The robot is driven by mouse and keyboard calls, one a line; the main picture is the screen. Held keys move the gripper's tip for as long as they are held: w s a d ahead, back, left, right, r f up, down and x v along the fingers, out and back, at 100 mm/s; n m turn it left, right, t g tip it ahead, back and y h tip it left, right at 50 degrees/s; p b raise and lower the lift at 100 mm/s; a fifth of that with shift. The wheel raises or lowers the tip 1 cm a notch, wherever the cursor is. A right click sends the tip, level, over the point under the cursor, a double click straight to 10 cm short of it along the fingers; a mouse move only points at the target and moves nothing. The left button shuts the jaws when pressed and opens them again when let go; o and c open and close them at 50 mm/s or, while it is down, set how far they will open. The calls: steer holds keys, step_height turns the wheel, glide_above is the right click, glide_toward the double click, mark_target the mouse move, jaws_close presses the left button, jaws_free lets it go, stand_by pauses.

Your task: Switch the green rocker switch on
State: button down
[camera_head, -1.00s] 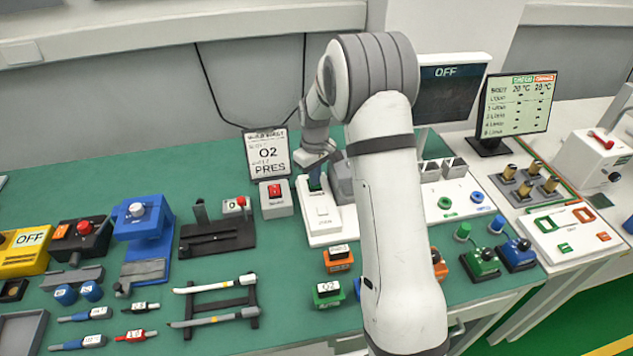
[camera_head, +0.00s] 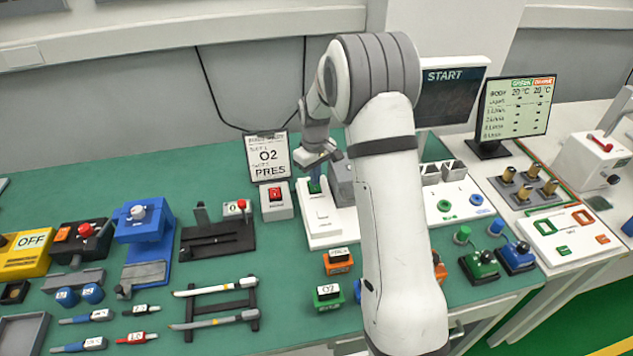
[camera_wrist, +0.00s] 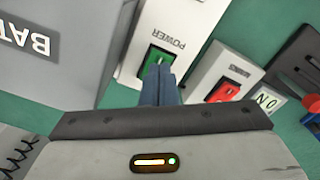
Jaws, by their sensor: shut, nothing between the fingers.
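The green rocker switch (camera_wrist: 158,56) sits on a white panel marked POWER (camera_wrist: 166,28) in the wrist view. In the head view the switch (camera_head: 314,186) shows at the top of the white device (camera_head: 325,215), just below my gripper. My gripper (camera_wrist: 162,72) is shut and empty. Its fingertips lie over the near part of the green switch in the wrist view and hide some of it. I cannot tell whether they touch it. The monitor (camera_head: 450,90) behind my arm reads START.
A red rocker switch (camera_head: 274,192) on a white box stands just left of the device. An O2 PRES sign (camera_head: 268,156) stands behind it. A grey block marked BAT (camera_wrist: 50,40) is close on the other side. My arm hides part of the bench.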

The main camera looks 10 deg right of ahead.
mark_target(316, 189)
steer(key=shift+r+p, duration=1.2)
steer(key=shift+r, duration=1.2)
steer(key=s+r+m+t, duration=0.2)
steer(key=s+r+m, duration=0.1)
steer(key=s+r, duration=1.05)
steer(key=s+r+m+t, duration=0.1)
steer(key=s+r+m, duration=0.1)
steer(key=s, duration=1.7)
steer(key=shift+d+m+b, duration=0.35)
steer(key=shift+m+b, duration=0.05)
steer(key=shift+m, duration=0.1)
steer(key=shift+w, duration=0.1)
